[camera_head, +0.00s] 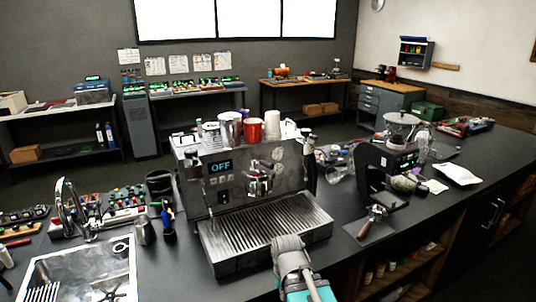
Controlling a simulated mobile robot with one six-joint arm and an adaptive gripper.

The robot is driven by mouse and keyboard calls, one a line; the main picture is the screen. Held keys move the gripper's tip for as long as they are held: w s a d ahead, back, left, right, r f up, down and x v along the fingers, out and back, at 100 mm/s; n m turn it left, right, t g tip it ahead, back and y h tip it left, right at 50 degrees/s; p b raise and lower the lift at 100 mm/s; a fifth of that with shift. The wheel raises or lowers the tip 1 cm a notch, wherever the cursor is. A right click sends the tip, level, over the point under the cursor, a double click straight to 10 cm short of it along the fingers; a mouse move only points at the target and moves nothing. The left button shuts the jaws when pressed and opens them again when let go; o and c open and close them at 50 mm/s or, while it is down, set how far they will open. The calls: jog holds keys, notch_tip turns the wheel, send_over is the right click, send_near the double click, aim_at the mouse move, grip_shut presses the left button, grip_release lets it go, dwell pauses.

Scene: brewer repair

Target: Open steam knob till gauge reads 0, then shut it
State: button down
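The espresso machine (245,170) stands on the dark counter in the middle of the view, with a small display (221,166) that reads OFF. Small round fittings (279,154) sit on the right of its front panel. They are too small to tell whether one is the gauge, and I cannot read any needle. I cannot tell the steam knob apart from the other dark fittings at the machine's sides. A grey and teal part of my arm rises from the bottom edge in front of the drip tray (265,230).
Cups (271,125) stand on top of the machine. A sink with a tap (70,205) is at left, with a metal jug (144,230) beside it. A grinder (385,165) and a portafilter (373,222) are at right. Some counter right of the drip tray is clear.

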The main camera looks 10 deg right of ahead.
jog(key=c, duration=1.4)
grip_release()
jog(key=c, duration=0.9)
grip_release()
jog(key=shift+w+r, duration=0.1)
jog(key=shift+c, duration=0.2)
jog(key=shift+o, duration=1.1)
jog(key=shift+w+a+r+p, duration=0.1)
jog(key=shift+w+r+p, duration=0.15)
jog(key=shift+p, duration=0.1)
jog(key=shift+o, duration=0.4)
jog(key=w+a+r+n+t+h+p, duration=0.3)
jog(key=w+a+r+h+p, duration=0.2)
jog(key=w+r+p, duration=0.2)
notch_tip(320, 180, up, 3)
jog(key=shift+f, duration=0.2)
jog(key=n+t+h+p, duration=0.3)
jog(key=n+t+p, duration=0.4)
jog(key=t+p, duration=0.4)
send_near(194, 158)
jog(key=s, duration=0.1)
jog(key=s+a, duration=0.2)
jog(key=shift+s+f, duration=0.2)
jog(key=shift+s, duration=0.1)
jog(key=shift+w+d, duration=0.1)
jog(key=shift+d, duration=0.05)
jog(key=shift+b+x, duration=0.75)
jog(key=shift+x, duration=6)
